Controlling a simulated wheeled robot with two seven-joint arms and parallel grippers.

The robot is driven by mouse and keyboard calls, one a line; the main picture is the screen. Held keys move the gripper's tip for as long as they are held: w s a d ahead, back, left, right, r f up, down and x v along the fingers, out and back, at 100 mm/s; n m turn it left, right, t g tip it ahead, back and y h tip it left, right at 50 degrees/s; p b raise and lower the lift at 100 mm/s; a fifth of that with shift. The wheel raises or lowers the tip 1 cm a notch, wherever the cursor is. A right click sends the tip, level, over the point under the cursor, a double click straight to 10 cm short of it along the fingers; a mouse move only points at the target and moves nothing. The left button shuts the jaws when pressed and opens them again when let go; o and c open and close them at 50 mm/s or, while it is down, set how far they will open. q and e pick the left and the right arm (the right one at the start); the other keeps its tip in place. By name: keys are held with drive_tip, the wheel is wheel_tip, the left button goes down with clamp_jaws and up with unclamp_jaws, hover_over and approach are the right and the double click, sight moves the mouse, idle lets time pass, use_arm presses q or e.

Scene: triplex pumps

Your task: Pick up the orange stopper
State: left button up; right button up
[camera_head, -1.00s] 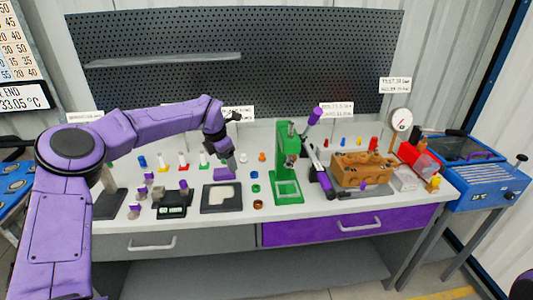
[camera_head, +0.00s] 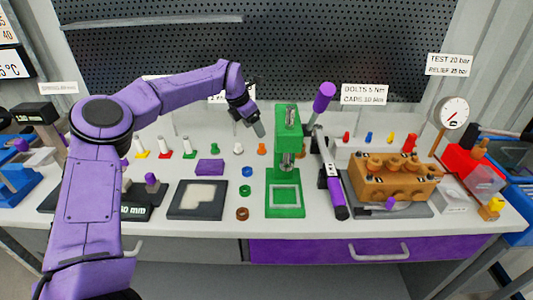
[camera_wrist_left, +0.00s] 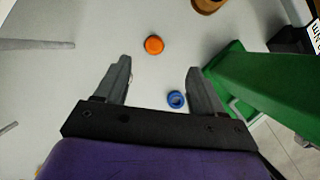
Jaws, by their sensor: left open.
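The orange stopper (camera_head: 262,149) stands on the white bench top just left of the green press. It also shows in the left wrist view as a round orange top (camera_wrist_left: 153,45), beyond the fingertips and roughly in line with the gap between them. My left gripper (camera_head: 259,131) is above the bench, close over the stopper in the head view. In the left wrist view its two dark fingers (camera_wrist_left: 158,70) are spread apart with nothing held between them. My right gripper is not in view.
The green press (camera_head: 287,200) stands close to the right of the stopper; it also shows in the left wrist view (camera_wrist_left: 270,95). A white stopper (camera_head: 238,149) is to the left. Blue (camera_head: 247,172), green (camera_head: 245,190) and brown (camera_head: 242,213) rings lie in front, near a purple block (camera_head: 210,167).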

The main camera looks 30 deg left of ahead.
sight(262, 144)
use_arm(q)
drive_tip(key=p+x, duration=0.1)
drive_tip(key=x, duration=0.4)
drive_tip(key=shift+w+f, duration=0.25)
drive_tip(key=shift+f+p, duration=0.4)
drive_tip(key=x, duration=0.1)
drive_tip(key=p+x, duration=0.1)
drive_tip(key=x, duration=0.2)
drive_tip(key=shift+w+a, duration=0.1)
drive_tip(key=shift+a, duration=0.25)
drive_tip(key=shift+w+f, duration=0.15)
drive_tip(key=shift+f, duration=0.2)
drive_tip(key=shift+r, duration=0.1)
drive_tip(key=c, duration=1.2)
drive_tip(key=shift+o, duration=0.2)
wheel_tip(262, 144, up, 9)
drive_tip(key=shift+r+b, duration=0.1)
drive_tip(key=shift+b, duration=0.85)
drive_tip(key=shift+r, duration=0.4)
